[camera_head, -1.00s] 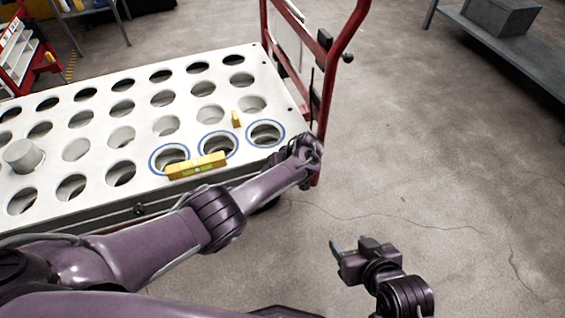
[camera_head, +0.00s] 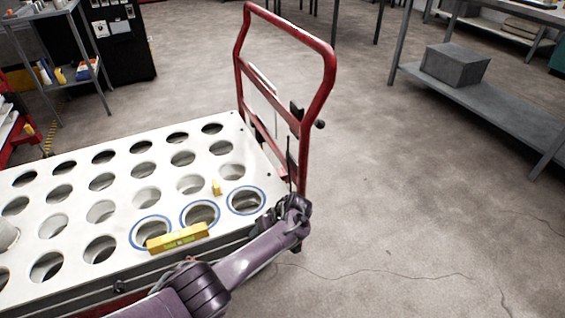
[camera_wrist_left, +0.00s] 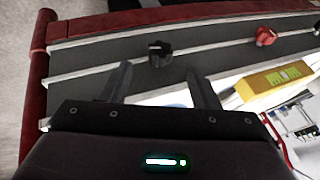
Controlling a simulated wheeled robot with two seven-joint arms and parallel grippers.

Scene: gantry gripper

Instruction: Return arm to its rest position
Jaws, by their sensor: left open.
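My left arm (camera_head: 240,258) reaches in from the bottom of the head view, and its wrist end is by the near right corner of the white perforated cart top (camera_head: 75,190). In the left wrist view my left gripper (camera_wrist_left: 158,69) is open, with its two dark fingers apart and nothing between them. A black knob (camera_wrist_left: 160,50) on the cart's side rail shows just beyond the fingertips; I cannot tell whether they touch it. The fingers are not distinguishable in the head view. My right gripper is out of view.
A yellow level (camera_head: 178,238) and small yellow block (camera_head: 217,187) lie on the cart top near blue-ringed holes. The red cart handle (camera_head: 325,85) rises beyond my wrist. A grey shelf (camera_head: 470,95) with a box stands far right. Floor between is clear.

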